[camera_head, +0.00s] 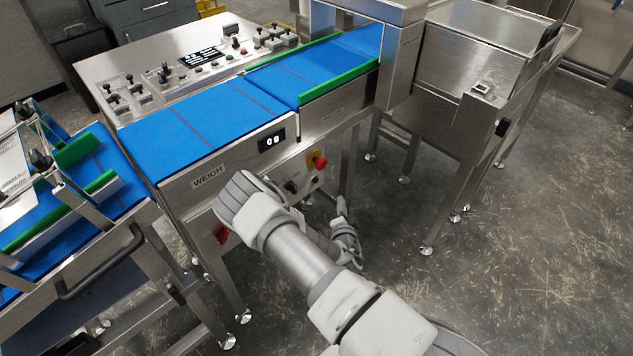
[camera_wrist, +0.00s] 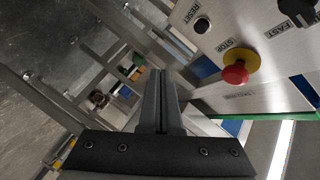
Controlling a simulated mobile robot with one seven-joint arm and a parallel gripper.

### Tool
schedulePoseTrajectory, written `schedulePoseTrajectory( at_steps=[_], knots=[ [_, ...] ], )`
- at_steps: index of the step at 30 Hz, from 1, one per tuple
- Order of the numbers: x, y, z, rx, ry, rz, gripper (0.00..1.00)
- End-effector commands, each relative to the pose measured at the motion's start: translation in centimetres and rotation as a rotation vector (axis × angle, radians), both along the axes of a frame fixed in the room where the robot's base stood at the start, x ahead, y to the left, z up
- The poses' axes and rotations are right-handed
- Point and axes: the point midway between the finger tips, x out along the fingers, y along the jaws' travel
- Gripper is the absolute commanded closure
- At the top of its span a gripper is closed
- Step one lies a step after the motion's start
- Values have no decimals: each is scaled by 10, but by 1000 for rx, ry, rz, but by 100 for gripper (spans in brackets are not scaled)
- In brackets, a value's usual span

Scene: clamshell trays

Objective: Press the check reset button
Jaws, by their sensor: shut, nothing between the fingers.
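The black round button with the RESET label (camera_wrist: 202,25) is on the steel control panel at the upper right of the wrist view. The red mushroom STOP button (camera_wrist: 236,72) on its yellow base is beside it. In the head view the red stop button (camera_head: 320,163) shows on the weigh conveyor's front; the reset button is too small to tell for sure there. My gripper (camera_wrist: 160,75) is shut and empty, its fingers pointing up the wrist view, left of and below the reset button and apart from it. In the head view my gripper (camera_head: 342,205) is partly hidden behind my arm, near the conveyor's front.
A black knob (camera_wrist: 297,10) with the FAST label is on the same panel. The blue weigh conveyor (camera_head: 200,125) stands behind my arm, with the WEIGH sign and a lit display (camera_head: 271,140). A red control (camera_head: 221,234) is at its lower left. Floor at right is clear.

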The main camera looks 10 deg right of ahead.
Motion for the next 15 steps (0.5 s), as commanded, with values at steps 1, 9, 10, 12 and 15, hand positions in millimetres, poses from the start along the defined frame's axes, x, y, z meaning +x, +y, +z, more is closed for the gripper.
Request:
schedulePoseTrajectory(
  at_steps=[1, 9, 10, 12, 15],
  knots=[
    [5, 5, -1, 1, -3, 4, 100],
    [37, 29, -2, 1, -4, 5, 100],
    [40, 31, -1, 1, -4, 5, 100],
    [47, 34, -2, 4, -4, 1, 100],
    [55, 40, -1, 4, -3, -1, 100]
  ],
)
